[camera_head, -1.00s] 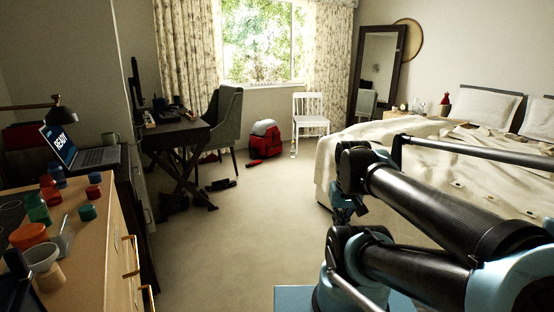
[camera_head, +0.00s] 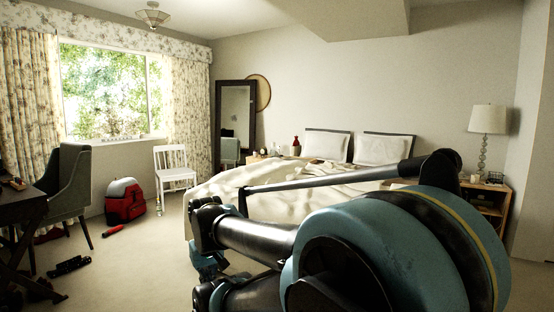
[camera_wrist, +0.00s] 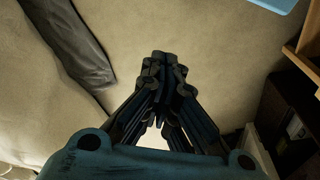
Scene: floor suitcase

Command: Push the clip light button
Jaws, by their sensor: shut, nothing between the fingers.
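I cannot make out a clip light or its button in either current view. My gripper (camera_wrist: 163,60) shows in the wrist view with its dark fingers drawn together at the tips, shut and empty. A plain beige surface lies beyond the fingertips, and they touch nothing that I can see. In the head view my arm fills the lower right and hides part of the bed and floor. A table lamp with a pale shade (camera_head: 488,119) stands on the wooden nightstand (camera_head: 492,205) at the right.
The bed (camera_head: 236,188) with cream bedding lies behind my arm. A white chair (camera_head: 175,168), a red and grey bag (camera_head: 125,200) and a dark armchair (camera_head: 68,185) stand left. Small dark items (camera_head: 68,265) lie on the carpet. Wooden furniture (camera_wrist: 303,58) edges the wrist view's right.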

